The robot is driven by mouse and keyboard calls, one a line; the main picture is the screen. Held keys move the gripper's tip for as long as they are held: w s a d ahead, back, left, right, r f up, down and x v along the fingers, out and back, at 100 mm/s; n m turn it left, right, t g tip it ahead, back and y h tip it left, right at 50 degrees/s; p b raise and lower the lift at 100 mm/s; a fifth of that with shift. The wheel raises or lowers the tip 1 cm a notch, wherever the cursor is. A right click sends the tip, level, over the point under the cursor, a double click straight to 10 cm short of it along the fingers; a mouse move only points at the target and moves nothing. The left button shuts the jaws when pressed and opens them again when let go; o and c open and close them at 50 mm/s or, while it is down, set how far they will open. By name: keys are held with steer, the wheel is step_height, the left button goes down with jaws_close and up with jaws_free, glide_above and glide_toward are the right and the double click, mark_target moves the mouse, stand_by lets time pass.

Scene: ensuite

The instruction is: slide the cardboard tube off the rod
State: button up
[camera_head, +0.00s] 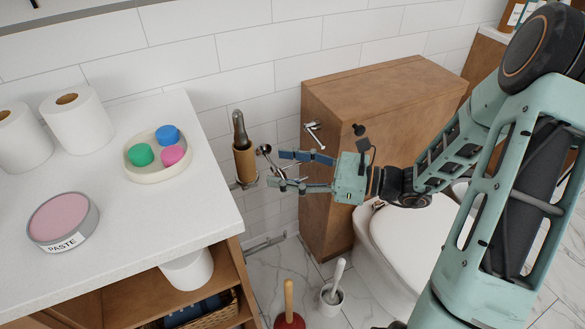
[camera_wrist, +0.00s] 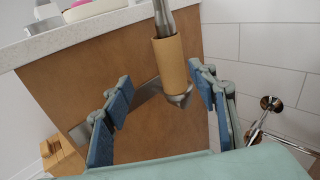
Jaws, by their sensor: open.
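The brown cardboard tube (camera_head: 244,166) is around a grey metal rod (camera_head: 239,127) that stands upright beside the counter's right edge. The rod's rounded top shows above the tube. My gripper (camera_head: 277,168) is open and empty, just right of the tube in the head view, with its fingers pointing at it. In the wrist view, the tube (camera_wrist: 172,65) appears between the two blue-padded fingers, beyond their tips and nearer the right one. The rod (camera_wrist: 164,18) shows above it, and a metal end piece shows below. No contact is visible.
The white counter (camera_head: 100,270) bears two paper rolls, a paste tin (camera_head: 63,220) and a dish (camera_head: 158,172) with colored pucks. A wooden cabinet (camera_head: 350,170) and a toilet (camera_head: 395,240) stand right. A plunger (camera_head: 289,305) and brush (camera_head: 333,290) stand below. A wall fitting (camera_wrist: 268,105) is near my right finger.

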mark_target(253, 155)
steer(key=shift+m+t, duration=0.5)
steer(key=x, duration=0.3)
steer(key=b+x, duration=0.1)
steer(key=x, duration=0.3)
steer(key=w+b+x, duration=0.1)
steer(key=x, duration=0.2)
steer(key=shift+r, duration=0.35)
steer(key=c, duration=1.2)
step_height(253, 155, up, 22)
steer(key=p, duration=2)
